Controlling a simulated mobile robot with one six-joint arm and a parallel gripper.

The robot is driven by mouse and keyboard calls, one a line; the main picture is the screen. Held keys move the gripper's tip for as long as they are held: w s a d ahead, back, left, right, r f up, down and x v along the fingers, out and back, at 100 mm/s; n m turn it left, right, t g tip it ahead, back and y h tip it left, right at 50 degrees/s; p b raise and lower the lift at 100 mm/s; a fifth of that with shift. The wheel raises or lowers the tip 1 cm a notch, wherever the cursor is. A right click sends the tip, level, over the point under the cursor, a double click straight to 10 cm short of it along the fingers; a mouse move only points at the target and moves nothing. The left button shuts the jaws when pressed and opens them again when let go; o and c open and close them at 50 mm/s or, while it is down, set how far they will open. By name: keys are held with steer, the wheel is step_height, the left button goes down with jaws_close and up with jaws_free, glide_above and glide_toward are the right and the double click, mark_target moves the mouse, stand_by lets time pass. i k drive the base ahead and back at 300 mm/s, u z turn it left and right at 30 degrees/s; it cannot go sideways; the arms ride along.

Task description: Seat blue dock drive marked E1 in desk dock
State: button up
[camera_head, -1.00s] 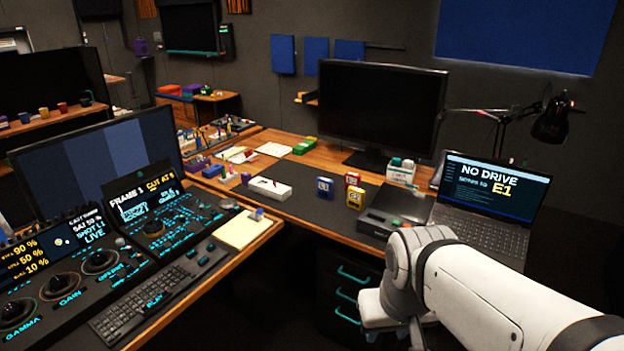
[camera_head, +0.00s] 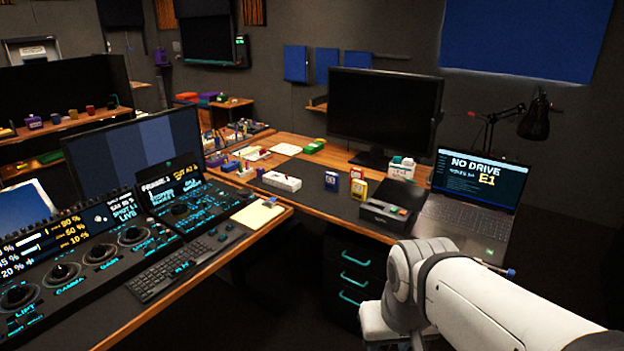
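A small blue drive (camera_head: 331,181) stands upright on the dark desk mat; its marking is too small to read. A red drive (camera_head: 356,173) and a yellow drive (camera_head: 360,188) stand just right of it. The desk dock (camera_head: 384,215), a low black box with small coloured marks on top, sits further right beside the laptop. The laptop screen (camera_head: 480,178) reads "NO DRIVE" and "E1". My white arm (camera_head: 480,290) reaches in from the lower right, in front of the desk. My gripper's fingers cannot be seen.
A white box (camera_head: 282,182) lies left of the drives. A large dark monitor (camera_head: 385,112) and a white container (camera_head: 401,168) stand behind. A control console (camera_head: 110,245) and keyboard (camera_head: 185,262) fill the left desk. Drawers (camera_head: 357,270) are under the desk edge.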

mark_target(376, 212)
steer(key=u, duration=0.5)
steer(key=i, duration=1.45)
steer(key=z, duration=0.3)
steer(key=i, duration=1)
steer(key=z, duration=0.65)
steer(key=i, duration=0.35)
steer(key=z, duration=0.5)
